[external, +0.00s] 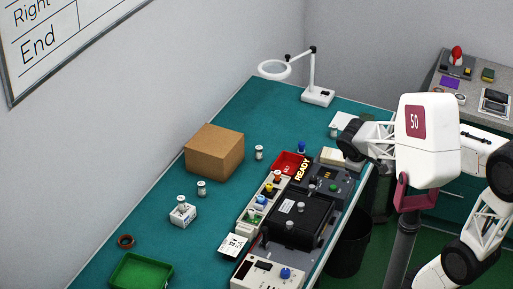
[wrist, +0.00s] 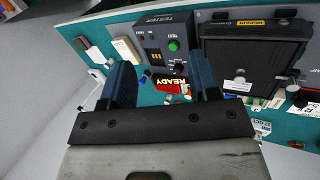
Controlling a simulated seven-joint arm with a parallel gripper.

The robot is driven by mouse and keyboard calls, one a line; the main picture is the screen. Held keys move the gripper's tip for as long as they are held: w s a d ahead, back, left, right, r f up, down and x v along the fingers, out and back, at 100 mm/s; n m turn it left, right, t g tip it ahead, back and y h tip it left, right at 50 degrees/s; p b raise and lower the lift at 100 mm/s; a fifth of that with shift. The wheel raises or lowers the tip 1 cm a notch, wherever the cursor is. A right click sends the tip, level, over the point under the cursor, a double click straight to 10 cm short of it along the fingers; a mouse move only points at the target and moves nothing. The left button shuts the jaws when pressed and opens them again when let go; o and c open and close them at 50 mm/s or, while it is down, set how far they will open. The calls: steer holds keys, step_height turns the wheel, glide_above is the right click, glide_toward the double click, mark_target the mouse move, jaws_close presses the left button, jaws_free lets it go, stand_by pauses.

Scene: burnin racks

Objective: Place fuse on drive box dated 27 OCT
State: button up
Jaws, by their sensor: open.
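A black drive box (external: 302,218) lies on the bench at the front right, with small white labels whose dates I cannot read. It also shows in the wrist view (wrist: 255,60), upper right, with a yellow tag. Small pale cylinders that may be fuses stand on the bench: one (external: 259,153) right of the cardboard box, one (external: 201,188) in front of it. A similar one sits on a white block (external: 183,215). I cannot tell which is the task's fuse. My gripper (external: 350,145) is open and empty, above the bench's right edge; its fingers (wrist: 165,90) show apart in the wrist view.
A red READY bin (external: 285,161) and a dark tester (external: 333,187) stand beyond the drive box. A cardboard box (external: 214,152), a magnifier lamp (external: 317,95) and a green tray (external: 140,271) are also on the bench (external: 150,220). The bench's left middle is mostly clear.

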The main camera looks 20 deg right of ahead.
steer(key=s+d+m+y, duration=0.3)
steer(key=s+m, duration=0.5)
steer(key=s, duration=0.3)
steer(key=shift+s+d+y, duration=0.35)
steer(key=shift+d+y, duration=0.05)
steer(key=shift+d, duration=0.2)
